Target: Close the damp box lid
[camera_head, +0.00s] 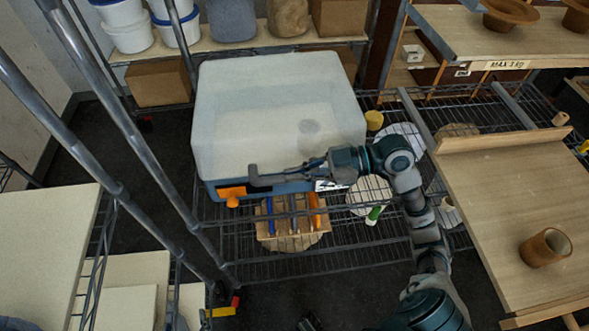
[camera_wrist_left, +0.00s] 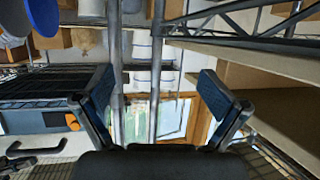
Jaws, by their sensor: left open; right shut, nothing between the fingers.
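The damp box (camera_head: 209,186) stands on the wire shelf, with a blue-grey lower edge and an orange latch (camera_head: 232,192) on its front. Its large pale, translucent lid (camera_head: 275,95) spreads over it; I cannot tell whether it is fully seated. My right gripper (camera_head: 254,177) is shut and empty, lying along the front edge close above the latch. The left wrist view shows the box's dark side (camera_wrist_left: 35,115) and the latch (camera_wrist_left: 72,122) at left. My left gripper (camera_wrist_left: 155,90) is open and empty, to the right of the box in that view.
Below the box's front is a wooden rack (camera_head: 290,222) with blue and orange-handled tools. Steel posts (camera_head: 130,130) rise at left. A wooden worktop (camera_head: 510,200) with a brown cup (camera_head: 545,247) is at right. White buckets (camera_head: 125,22) stand on the back shelf.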

